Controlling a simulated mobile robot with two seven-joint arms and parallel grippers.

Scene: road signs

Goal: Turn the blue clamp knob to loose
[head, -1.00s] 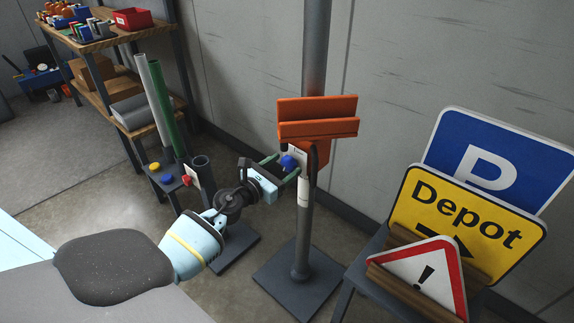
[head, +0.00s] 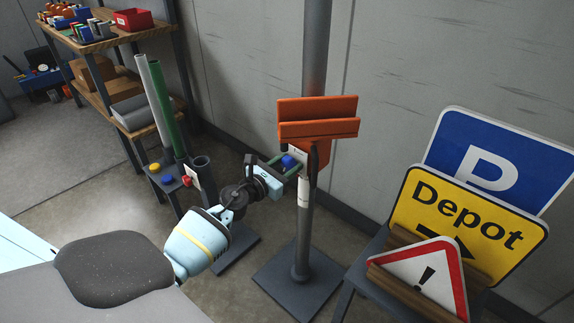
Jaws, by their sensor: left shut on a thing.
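The blue clamp knob (head: 288,162) sits on the near left side of the orange sign clamp (head: 318,130) on the grey post. My left gripper (head: 284,162) reaches in from the left and its two green-edged fingers are shut on the knob, one on each side of it. A small white label (head: 300,156) beside the knob is partly hidden by the fingers and cannot be read. My right gripper is not in view.
The post stands on a dark square base (head: 299,282). At the right a rack holds a blue P sign (head: 500,150), a yellow Depot sign (head: 470,215) and a red-edged triangular sign (head: 425,275). A small stand with yellow and blue buttons (head: 166,179) is at the left.

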